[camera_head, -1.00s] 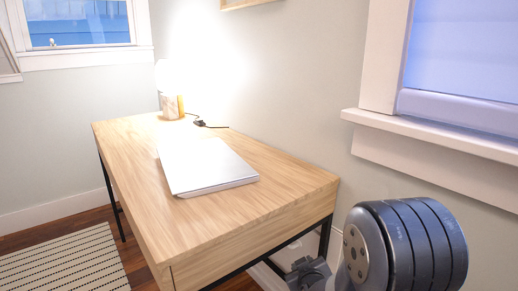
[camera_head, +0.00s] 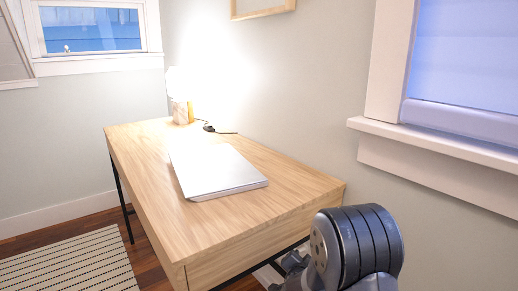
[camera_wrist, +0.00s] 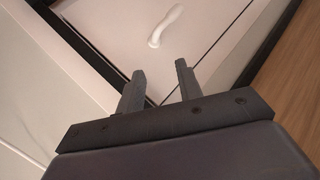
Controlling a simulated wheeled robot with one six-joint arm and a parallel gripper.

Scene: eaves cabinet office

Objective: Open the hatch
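In the wrist view, a pale hatch panel (camera_wrist: 205,28) carries a curved white handle (camera_wrist: 165,26). My gripper (camera_wrist: 160,72) is open, its two dark fingers apart with nothing between them. The handle shows just beyond the fingertips, apart from them in the picture; the exact distance is hard to tell. A dark gap or frame edge (camera_wrist: 85,38) runs along the panel's left side. In the head view the hatch is not seen; my arm stands at the lower right, in front of the desk's near corner.
A wooden desk (camera_head: 270,165) with black legs holds a closed silver laptop (camera_head: 216,168) and a lit lamp (camera_head: 181,105). A window sill (camera_head: 440,140) juts from the wall at right. A striped rug (camera_head: 70,265) lies on the floor at left.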

